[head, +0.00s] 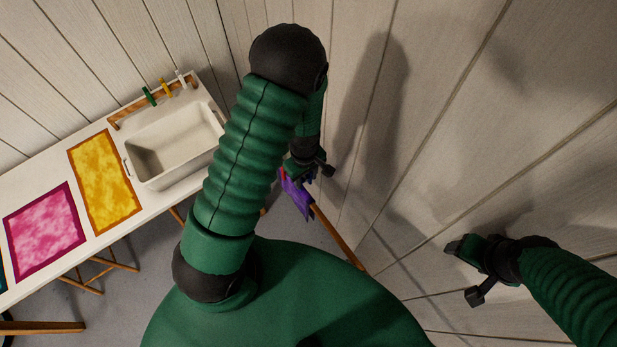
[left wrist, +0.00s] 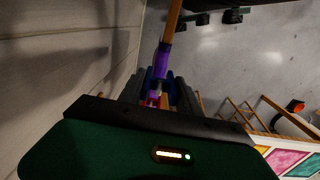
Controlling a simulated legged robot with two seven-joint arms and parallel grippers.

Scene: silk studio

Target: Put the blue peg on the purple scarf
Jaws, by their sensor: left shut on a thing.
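The purple scarf (head: 297,198) hangs over a wooden rod (head: 338,238) beside the wall. It also shows in the left wrist view (left wrist: 162,62), just beyond the fingers. My left gripper (head: 306,168) is at the scarf's upper end, partly hidden by its own wrist. In the left wrist view its fingers (left wrist: 160,92) are shut on a small blue piece, which looks like the blue peg (left wrist: 171,84). It is at or against the scarf; contact is too small to tell. A red bit (head: 283,174) shows at the scarf's edge. My right gripper (head: 469,270) is open and empty, near the wall.
A white table (head: 47,171) at the left bears a pink scarf (head: 45,222), a yellow scarf (head: 105,178) and a white basin (head: 178,146). Green, yellow and white pegs (head: 165,88) stand on a wooden rack behind the basin. The plank wall (head: 440,120) is close on the right.

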